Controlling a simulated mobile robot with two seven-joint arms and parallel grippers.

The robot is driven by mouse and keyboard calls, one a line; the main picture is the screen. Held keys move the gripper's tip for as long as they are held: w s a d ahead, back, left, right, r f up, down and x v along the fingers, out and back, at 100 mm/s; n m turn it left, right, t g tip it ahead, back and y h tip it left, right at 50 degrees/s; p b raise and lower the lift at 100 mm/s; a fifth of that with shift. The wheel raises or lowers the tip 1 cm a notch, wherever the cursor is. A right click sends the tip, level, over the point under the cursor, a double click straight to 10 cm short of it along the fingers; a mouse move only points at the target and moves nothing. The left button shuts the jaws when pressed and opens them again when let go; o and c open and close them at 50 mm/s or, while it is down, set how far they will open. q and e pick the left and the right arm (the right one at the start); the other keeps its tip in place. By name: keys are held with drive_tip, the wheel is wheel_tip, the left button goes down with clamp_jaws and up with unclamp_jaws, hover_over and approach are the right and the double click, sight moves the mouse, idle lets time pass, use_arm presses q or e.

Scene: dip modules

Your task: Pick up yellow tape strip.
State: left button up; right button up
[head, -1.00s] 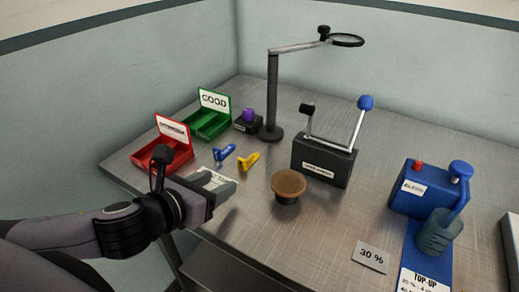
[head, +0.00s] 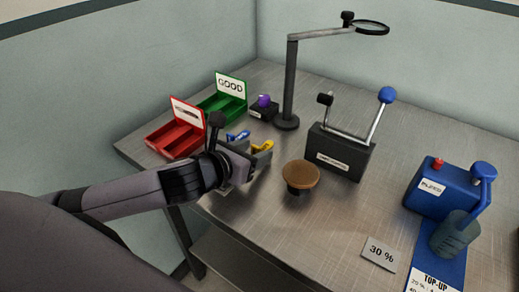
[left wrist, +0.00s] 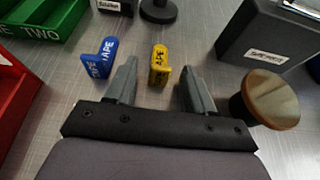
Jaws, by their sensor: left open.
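The yellow tape strip (head: 262,146) lies on the metal table, partly hidden by my left gripper in the head view. In the left wrist view the yellow tape strip (left wrist: 160,66) lies ahead of the gap between the fingers, near its middle. My left gripper (left wrist: 156,80) is open and empty, with one finger on either side of that gap. It also shows in the head view (head: 257,160), low over the table. A blue tape piece (left wrist: 99,59) lies just left of the left finger; it shows in the head view (head: 238,136) too. My right gripper is not in view.
A round brown-topped knob (head: 301,175) stands right of the gripper, close to the right finger. The red bin (head: 175,139) and green bin (head: 222,108) are at the left. A dark lever box (head: 340,152) and lamp stand (head: 290,85) stand behind.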

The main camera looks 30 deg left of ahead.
use_arm(q)
clamp_jaws()
